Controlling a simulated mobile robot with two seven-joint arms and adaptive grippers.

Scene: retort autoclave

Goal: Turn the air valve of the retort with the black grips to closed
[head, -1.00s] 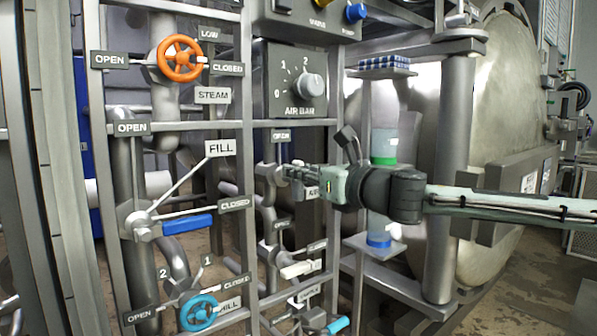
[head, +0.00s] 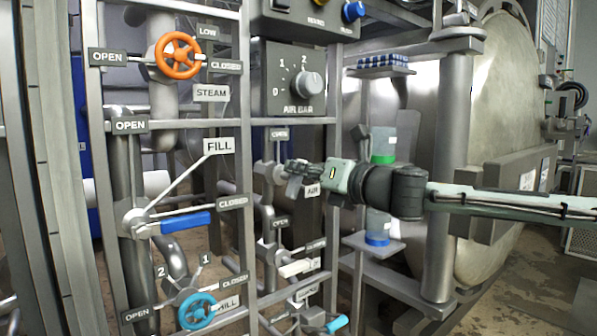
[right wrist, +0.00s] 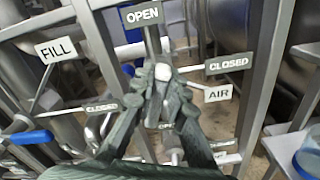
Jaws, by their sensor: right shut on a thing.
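The air valve's hub (head: 264,171) is on the pipe frame below the AIR BAR dial in the head view. Its OPEN plate (head: 279,134) is above it; the AIR label (head: 312,190) is below my right gripper (head: 293,169). In the right wrist view, my right gripper (right wrist: 160,88) is shut on the air valve's handle, whose pale end (right wrist: 163,72) shows between the fingertips. The OPEN plate (right wrist: 142,14) is above the fingers and the CLOSED plate (right wrist: 227,64) to their right. The fingers hide most of the handle, so its exact angle is unclear. My left gripper is out of view.
The blue-handled fill valve (head: 187,223) is left of the air valve. An orange steam wheel (head: 179,55) is above left and a blue wheel (head: 198,311) below. Frame bars and a post (head: 456,170) stand close around my right arm.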

